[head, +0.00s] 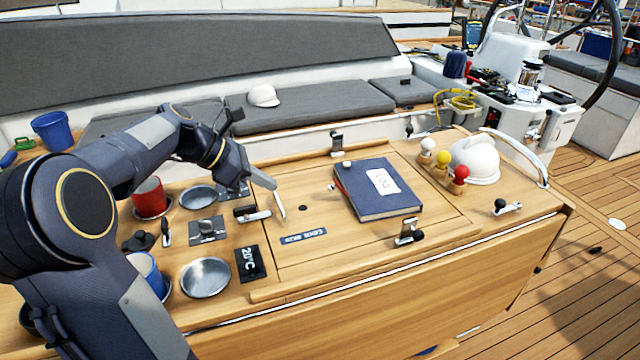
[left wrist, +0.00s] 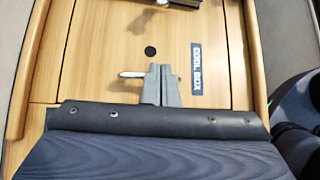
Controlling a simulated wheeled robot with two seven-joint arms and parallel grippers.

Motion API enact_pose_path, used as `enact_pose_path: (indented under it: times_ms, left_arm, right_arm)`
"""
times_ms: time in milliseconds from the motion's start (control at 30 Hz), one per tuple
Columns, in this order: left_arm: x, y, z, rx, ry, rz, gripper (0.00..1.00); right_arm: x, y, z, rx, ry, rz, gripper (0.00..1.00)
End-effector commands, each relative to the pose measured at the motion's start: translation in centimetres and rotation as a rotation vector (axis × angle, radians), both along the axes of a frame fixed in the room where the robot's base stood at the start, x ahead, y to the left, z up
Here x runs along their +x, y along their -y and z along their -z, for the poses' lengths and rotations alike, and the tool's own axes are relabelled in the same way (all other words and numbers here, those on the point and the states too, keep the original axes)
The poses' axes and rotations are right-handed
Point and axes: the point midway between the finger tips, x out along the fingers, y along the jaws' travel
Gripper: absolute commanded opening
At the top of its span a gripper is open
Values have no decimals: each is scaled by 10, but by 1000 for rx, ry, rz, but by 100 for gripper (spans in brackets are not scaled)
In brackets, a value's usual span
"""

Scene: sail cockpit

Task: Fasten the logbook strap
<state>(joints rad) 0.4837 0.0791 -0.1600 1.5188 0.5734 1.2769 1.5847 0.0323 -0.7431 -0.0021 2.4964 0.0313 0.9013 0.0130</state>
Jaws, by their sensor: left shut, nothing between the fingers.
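The dark blue logbook (head: 372,192) lies closed on the wooden table top, its white label facing up. A thin red strip shows along its left edge; I cannot tell whether this is the strap, and no strap is clearly visible across the cover. My left gripper (head: 273,186) is shut and empty, over the cool box lid to the left of the logbook. In the left wrist view the shut fingers (left wrist: 161,85) are in front of a slim silver handle (left wrist: 132,74). A dark object at that view's top edge is cut off. My right gripper is not in view.
Red (head: 148,196) and blue (head: 146,270) mugs, metal bowls (head: 205,277) and a temperature display (head: 250,264) stand left. Metal latches (head: 409,233) edge the lids. Coloured knobbed pegs (head: 460,175) and a white dome (head: 476,160) stand right of the logbook. The lid's front is mostly clear.

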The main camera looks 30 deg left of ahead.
Motion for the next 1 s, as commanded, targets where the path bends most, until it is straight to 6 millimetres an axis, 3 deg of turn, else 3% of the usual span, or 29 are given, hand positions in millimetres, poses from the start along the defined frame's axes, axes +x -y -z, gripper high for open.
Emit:
enact_pose_path:
  times_ms: [267,733,800,1000]
  left_arm:
    - [5,6,7,0,-1,4,0]
    - [53,54,71,0,-3,7,0]
    - [61,60,59,3,4,8,0]
    - [74,72,49,3,2,5,0]
  right_arm:
    - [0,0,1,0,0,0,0]
    - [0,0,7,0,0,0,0]
    - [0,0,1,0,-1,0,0]
    - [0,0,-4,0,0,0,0]
